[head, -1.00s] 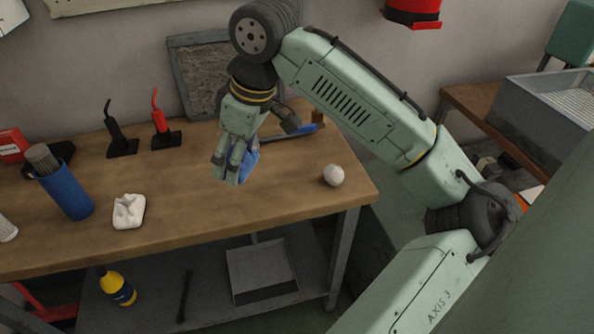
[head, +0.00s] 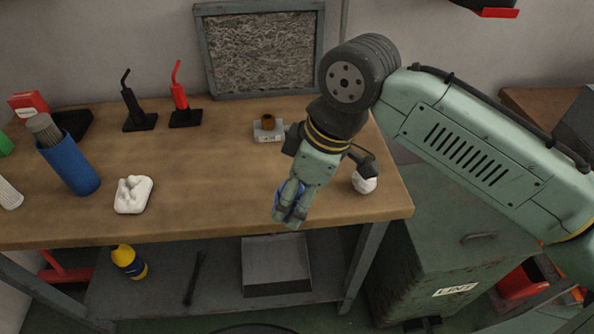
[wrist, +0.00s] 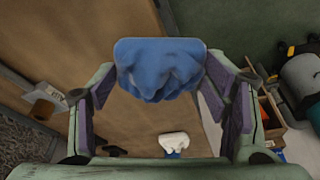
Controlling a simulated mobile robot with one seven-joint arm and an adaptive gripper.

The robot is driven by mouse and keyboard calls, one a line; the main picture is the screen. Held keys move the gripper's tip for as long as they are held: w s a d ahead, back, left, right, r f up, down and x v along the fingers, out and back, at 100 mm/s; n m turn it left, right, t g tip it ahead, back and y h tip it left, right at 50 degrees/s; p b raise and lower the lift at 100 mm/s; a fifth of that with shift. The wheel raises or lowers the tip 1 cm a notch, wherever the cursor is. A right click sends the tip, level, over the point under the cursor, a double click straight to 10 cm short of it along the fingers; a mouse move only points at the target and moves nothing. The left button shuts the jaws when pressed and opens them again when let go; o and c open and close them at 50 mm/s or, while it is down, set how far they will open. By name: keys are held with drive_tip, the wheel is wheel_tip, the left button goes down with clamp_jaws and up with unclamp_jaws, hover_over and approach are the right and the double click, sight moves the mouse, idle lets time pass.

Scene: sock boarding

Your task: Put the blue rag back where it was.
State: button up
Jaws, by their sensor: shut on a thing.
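My gripper (head: 289,212) is shut on the blue rag (head: 291,194), which shows mostly behind the fingers in the head view. In the wrist view the crumpled blue rag (wrist: 160,68) hangs between the two fingertips. My gripper appears above the front right part of the wooden workbench (head: 210,190); its exact height is hard to tell.
A white ball (head: 364,184) is just right of my gripper, partly hidden. A brown-topped item with a label (head: 268,127) stands behind. The bench middle is clear.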

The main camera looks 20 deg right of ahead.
drive_tip(key=w+d, duration=0.1)
drive_tip(key=w, duration=0.3)
drive_tip(key=w+d+p, duration=0.1)
drive_tip(key=w, duration=0.1)
drive_tip(key=shift+w+d+f, duration=0.25)
drive_tip(key=shift+d, duration=0.05)
drive_tip(key=shift+w+d+f+p, duration=0.1)
drive_tip(key=shift+f+p, duration=0.1)
drive_tip(key=shift+f, duration=0.75)
drive_tip(key=shift+w+f+p, duration=0.1)
drive_tip(key=shift+f+p, duration=0.05)
drive_tip(key=shift+f, duration=0.75)
drive_tip(key=shift+f, duration=0.15)
drive_tip(key=o, duration=1)
drive_tip(key=v, duration=1.2)
